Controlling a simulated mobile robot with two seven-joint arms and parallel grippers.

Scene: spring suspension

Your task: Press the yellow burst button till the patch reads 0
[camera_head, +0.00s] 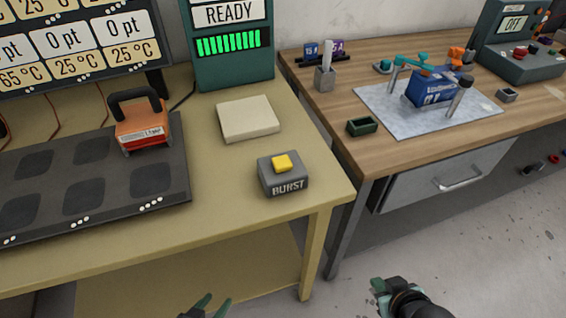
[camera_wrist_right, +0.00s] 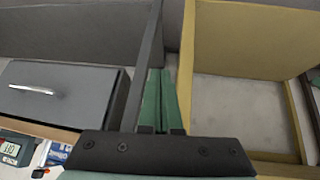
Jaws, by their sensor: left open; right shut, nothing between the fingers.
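The yellow button (camera_head: 281,163) sits on top of a grey box labelled BURST (camera_head: 289,187), near the front right corner of the yellow table. No hand touches it. My left gripper (camera_head: 205,306) shows only its fingertips at the bottom edge, open and empty, below and left of the button. My right gripper (camera_head: 381,288) is in front of the table gap, below and right of the button, shut and empty. Its green fingers lie together in the right wrist view (camera_wrist_right: 158,100). The display board (camera_head: 80,38) has tiles reading 0 pt and 25 °C; one reads 65 °C.
A beige block (camera_head: 248,119) lies behind the button box. A green unit (camera_head: 232,45) reads READY with green bars. An orange iron-like tool (camera_head: 143,125) stands on a dark plate (camera_head: 110,200). A wooden bench (camera_head: 400,150) with a drawer stands at right.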

